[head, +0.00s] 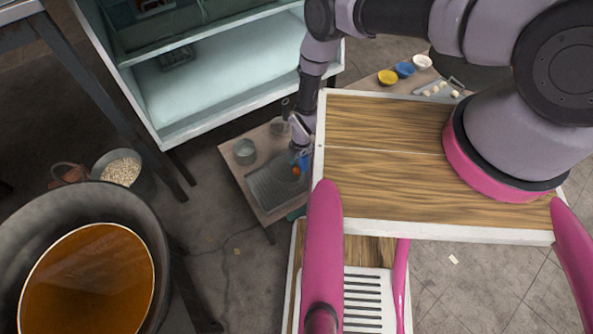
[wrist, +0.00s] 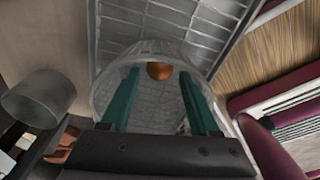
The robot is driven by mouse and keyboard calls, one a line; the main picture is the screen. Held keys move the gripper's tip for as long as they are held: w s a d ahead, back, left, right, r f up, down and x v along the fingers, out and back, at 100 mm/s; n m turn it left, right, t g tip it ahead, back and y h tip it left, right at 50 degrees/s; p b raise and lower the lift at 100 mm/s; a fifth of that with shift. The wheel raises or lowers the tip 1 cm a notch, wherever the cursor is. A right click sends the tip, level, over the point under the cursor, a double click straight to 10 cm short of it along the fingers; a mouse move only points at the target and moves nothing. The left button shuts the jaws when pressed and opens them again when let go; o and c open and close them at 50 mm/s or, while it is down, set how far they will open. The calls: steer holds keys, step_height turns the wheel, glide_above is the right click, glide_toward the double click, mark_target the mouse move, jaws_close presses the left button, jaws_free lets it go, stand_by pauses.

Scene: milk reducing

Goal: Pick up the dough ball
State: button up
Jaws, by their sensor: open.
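A small orange-brown ball (wrist: 159,71) lies between and just beyond my open fingertips in the wrist view. I cannot tell for sure that it is the dough ball. My gripper (wrist: 158,78) has two green fingers pointing at the grey metal tray (wrist: 180,22). A clear round rim (wrist: 101,97) shows around the fingers; whether they are inside it is unclear. In the head view my gripper (head: 299,166) is low over the tray (head: 270,188) on a low table, with a small orange spot beside it. Small pale lumps (head: 441,88) lie on another tray at the back right.
A grey cup (head: 244,151) stands on the low table (head: 236,180) and shows left in the wrist view (wrist: 40,97). Yellow (head: 387,77), blue (head: 405,69) and white (head: 422,61) bowls stand at the back right. An open shelf cabinet (head: 225,85) stands behind; a large pot (head: 150,232) is lower left.

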mark_target(297, 168)
step_height(297, 168, down, 2)
steer(key=shift+a, duration=0.1)
steer(key=c, duration=0.7)
steer(key=shift+r, duration=0.15)
step_height(297, 168, up, 10)
steer(key=shift+f, duration=0.1)
stand_by(0.4)
